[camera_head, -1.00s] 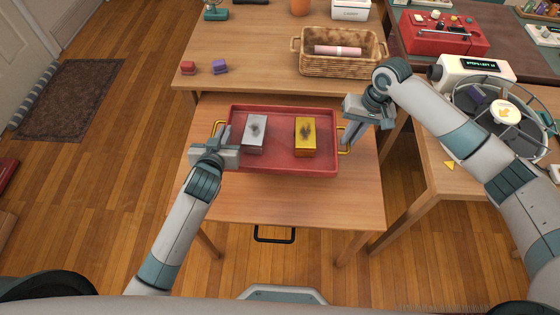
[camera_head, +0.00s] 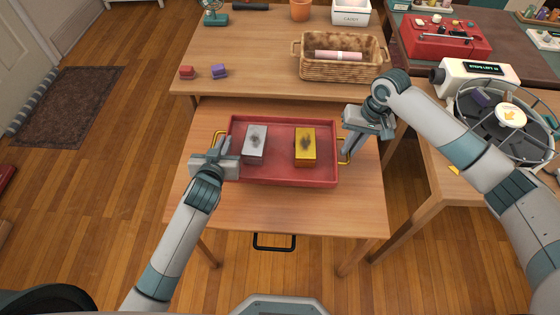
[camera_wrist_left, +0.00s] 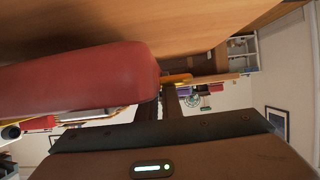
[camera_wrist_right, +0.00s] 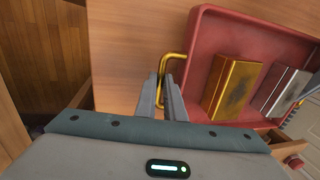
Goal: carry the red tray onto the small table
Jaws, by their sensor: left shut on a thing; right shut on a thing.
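The red tray (camera_head: 285,176) is over the small wooden table (camera_head: 300,212), roughly level; I cannot tell whether it rests on the top or hangs just above. A silver block (camera_head: 254,144) and a gold block (camera_head: 305,146) are in it. My left gripper (camera_head: 223,147) is shut on the tray's left handle, mostly hidden in the head view. My right gripper (camera_head: 347,147) is shut on the right gold handle, which shows in the right wrist view (camera_wrist_right: 179,57). In the left wrist view the tray's wall (camera_wrist_left: 85,80) fills the left side.
A larger table (camera_head: 250,50) behind holds a wicker basket (camera_head: 340,70), a red block (camera_head: 187,72) and a purple block (camera_head: 219,71). At right, another table carries a round wire-rimmed carousel (camera_head: 500,125). Open floor lies at left, with a dark rug (camera_head: 68,105).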

